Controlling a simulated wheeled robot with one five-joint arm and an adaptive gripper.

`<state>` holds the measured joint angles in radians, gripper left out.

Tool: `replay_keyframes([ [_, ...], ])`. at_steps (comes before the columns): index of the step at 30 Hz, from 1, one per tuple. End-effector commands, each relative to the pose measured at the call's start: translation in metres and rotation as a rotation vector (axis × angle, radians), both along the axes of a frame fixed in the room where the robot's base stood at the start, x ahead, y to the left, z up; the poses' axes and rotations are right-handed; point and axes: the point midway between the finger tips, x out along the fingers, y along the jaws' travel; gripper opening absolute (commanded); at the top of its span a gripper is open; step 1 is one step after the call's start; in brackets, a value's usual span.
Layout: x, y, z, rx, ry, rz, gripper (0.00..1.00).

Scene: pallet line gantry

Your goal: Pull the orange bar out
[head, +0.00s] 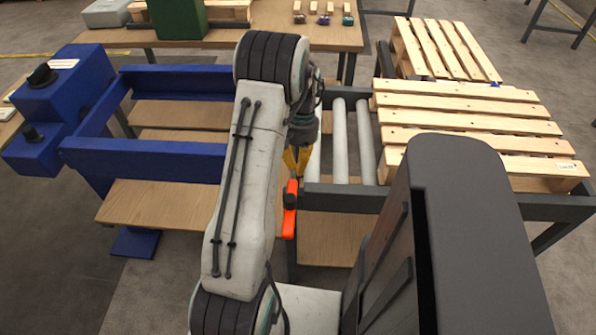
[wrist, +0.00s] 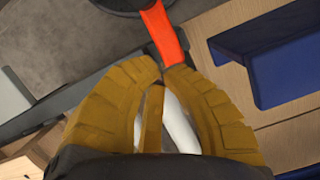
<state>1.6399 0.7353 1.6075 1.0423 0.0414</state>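The orange bar (head: 289,222) is at the front left end of the roller frame, with a dark round piece against it. It also shows in the wrist view (wrist: 164,34), running from the top down to the fingertips. My gripper (head: 297,174) points down at the bar's far end, and its yellow fingers almost meet at the tips. In the wrist view, the gripper's tips (wrist: 165,68) overlap the near end of the bar. I cannot tell whether they pinch it or are just above it.
Grey rollers (head: 340,140) lie right of my gripper, with a slatted pallet (head: 470,120) beyond them. A blue frame (head: 140,160) stands at the left. A wooden table (head: 275,30) with small items is at the back. Bare floor shows at the lower left.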

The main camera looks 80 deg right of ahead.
Motion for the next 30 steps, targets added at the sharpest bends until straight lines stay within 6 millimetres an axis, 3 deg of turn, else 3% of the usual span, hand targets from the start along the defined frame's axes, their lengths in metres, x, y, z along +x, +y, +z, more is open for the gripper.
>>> replay_keyframes([
  [15,-0.002,-0.017,0.066,-0.003,-0.001,0.0,0.0],
  [30,-0.002,-0.019,0.077,-0.001,-0.001,0.0,0.0],
])
